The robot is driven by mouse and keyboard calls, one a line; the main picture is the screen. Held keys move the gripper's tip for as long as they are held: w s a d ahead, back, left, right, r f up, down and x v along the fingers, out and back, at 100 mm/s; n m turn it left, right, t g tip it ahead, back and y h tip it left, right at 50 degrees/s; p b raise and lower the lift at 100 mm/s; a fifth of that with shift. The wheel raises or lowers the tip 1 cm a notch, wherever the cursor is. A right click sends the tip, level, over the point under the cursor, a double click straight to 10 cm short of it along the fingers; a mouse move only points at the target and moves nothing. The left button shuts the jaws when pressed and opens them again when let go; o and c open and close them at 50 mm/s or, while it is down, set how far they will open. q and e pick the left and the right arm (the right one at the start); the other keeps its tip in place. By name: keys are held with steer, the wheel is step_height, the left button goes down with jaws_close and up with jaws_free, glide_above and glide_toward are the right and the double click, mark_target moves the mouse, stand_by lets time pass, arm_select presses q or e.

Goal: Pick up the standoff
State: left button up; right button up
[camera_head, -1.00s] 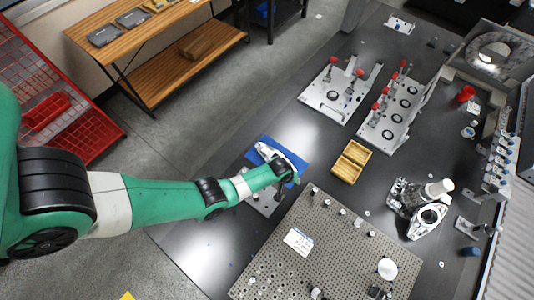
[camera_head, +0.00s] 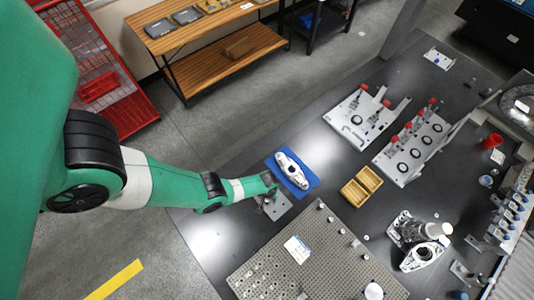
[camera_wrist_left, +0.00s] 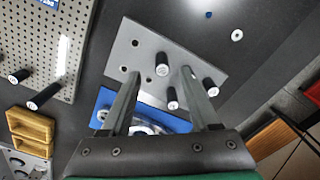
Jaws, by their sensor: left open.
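The standoffs are small dark posts with pale ends. In the left wrist view, one standoff (camera_wrist_left: 162,63) stands on a grey plate (camera_wrist_left: 145,45), between my left fingertips as seen in the picture. Two more stand nearby, one standoff (camera_wrist_left: 172,98) between the fingers and another standoff (camera_wrist_left: 210,87) by the right finger. My left gripper (camera_wrist_left: 160,68) is open with nothing held. In the head view my left gripper (camera_head: 271,190) is over the grey plate (camera_head: 278,208) and partly hides it. My right gripper is not in view.
A blue mat (camera_head: 305,188) with a metal part (camera_head: 291,170) lies beside the plate. The perforated board (camera_head: 325,255) carries several posts. A yellow box (camera_head: 361,187) and fixtures with red knobs (camera_head: 410,142) stand farther right. Dark table shows between them.

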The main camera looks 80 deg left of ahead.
mark_target(267, 201)
arm_select(q)
steer(key=f+b, duration=0.1)
steer(key=f, duration=0.1)
steer(key=f+b, duration=0.4)
steer(key=shift+a+f, duration=0.3)
steer(key=shift+r, duration=0.15)
jaws_close()
